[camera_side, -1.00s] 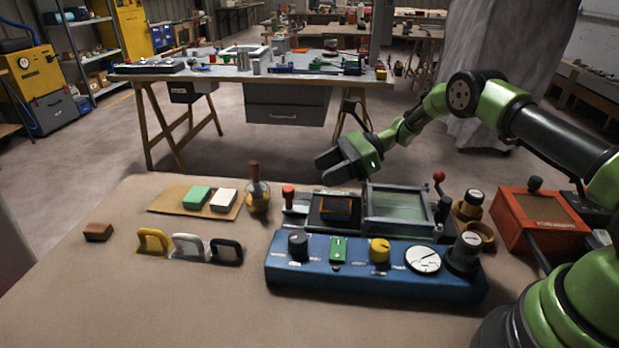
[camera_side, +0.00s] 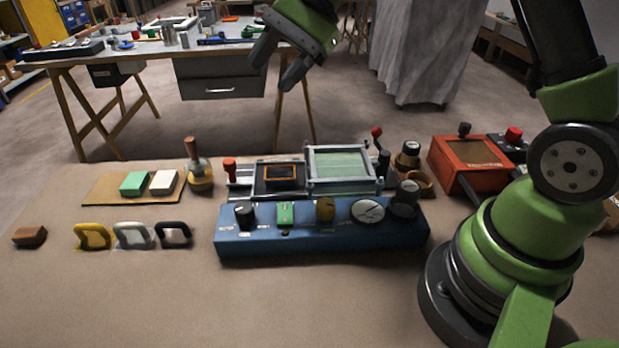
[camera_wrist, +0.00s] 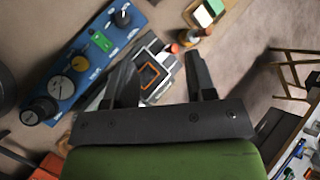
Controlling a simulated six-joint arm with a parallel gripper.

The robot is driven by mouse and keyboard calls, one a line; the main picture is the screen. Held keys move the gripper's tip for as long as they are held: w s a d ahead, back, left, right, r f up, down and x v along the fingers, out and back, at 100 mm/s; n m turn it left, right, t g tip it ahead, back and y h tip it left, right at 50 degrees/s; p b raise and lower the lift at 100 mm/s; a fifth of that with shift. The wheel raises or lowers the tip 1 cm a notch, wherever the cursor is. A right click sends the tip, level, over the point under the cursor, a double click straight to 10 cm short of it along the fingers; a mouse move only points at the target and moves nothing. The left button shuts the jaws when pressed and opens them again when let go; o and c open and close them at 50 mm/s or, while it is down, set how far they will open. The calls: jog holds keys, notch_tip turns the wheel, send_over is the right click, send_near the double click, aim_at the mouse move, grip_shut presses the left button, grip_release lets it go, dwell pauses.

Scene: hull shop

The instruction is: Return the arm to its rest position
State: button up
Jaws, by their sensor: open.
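My gripper (camera_side: 279,66) is raised high above the far side of the bench in the side view, its two dark fingers apart and empty. In the wrist view my gripper (camera_wrist: 158,82) spans over the machine with the orange-framed window, touching nothing. The blue control panel (camera_side: 322,240) sits below it on the bench, with a black knob, a green switch, a yellow knob and a dial. Behind the panel stands the machine with an orange-framed window (camera_side: 281,174) and a pale green framed plate (camera_side: 341,167).
An orange box (camera_side: 468,163) stands at the right. A green block (camera_side: 134,183) and a white block (camera_side: 164,182) lie on a board at the left, near a wooden-handled tool (camera_side: 199,176). Several handles and a brown block (camera_side: 30,236) lie left. The front bench is clear.

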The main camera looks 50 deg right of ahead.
jog(key=s+r+n+t+h, duration=0.2)
jog(key=s+n, duration=0.3)
jog(key=s, duration=0.6)
jog(key=s+r+n+t+h, duration=0.2)
jog(key=s+r+n+h, duration=0.2)
jog(key=s, duration=0.8)
jog(key=shift+d+r+n, duration=0.15)
jog(key=shift+r+n, duration=0.2)
jog(key=shift+n, duration=0.45)
